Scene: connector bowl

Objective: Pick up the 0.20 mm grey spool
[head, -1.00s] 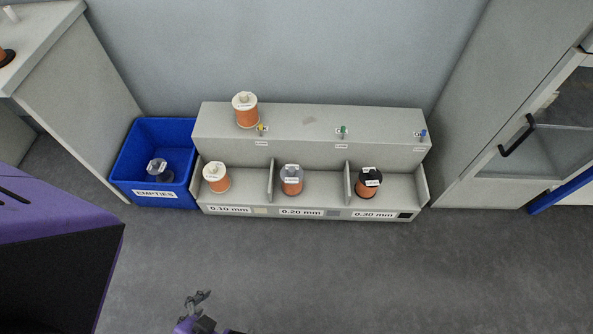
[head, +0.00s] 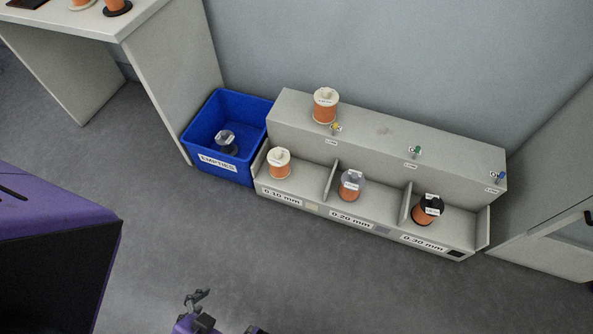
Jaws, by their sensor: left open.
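The grey spool (head: 351,184), wound with orange-copper wire and with a grey top, stands in the middle compartment of the rack (head: 300,206), the one labelled 0.20 mm. My left gripper (head: 222,312) is at the bottom edge of the head view, well in front of the rack and apart from it. It is open and empty, and its lower part is cut off by the frame. My right gripper is not seen.
A cream spool (head: 279,163) stands in the 0.10 mm compartment and a black spool (head: 427,210) in the 0.30 mm one. Another cream spool (head: 326,105) stands on the upper ledge. The blue EMPTIES bin (head: 198,150) is left of the rack. The floor in front is clear.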

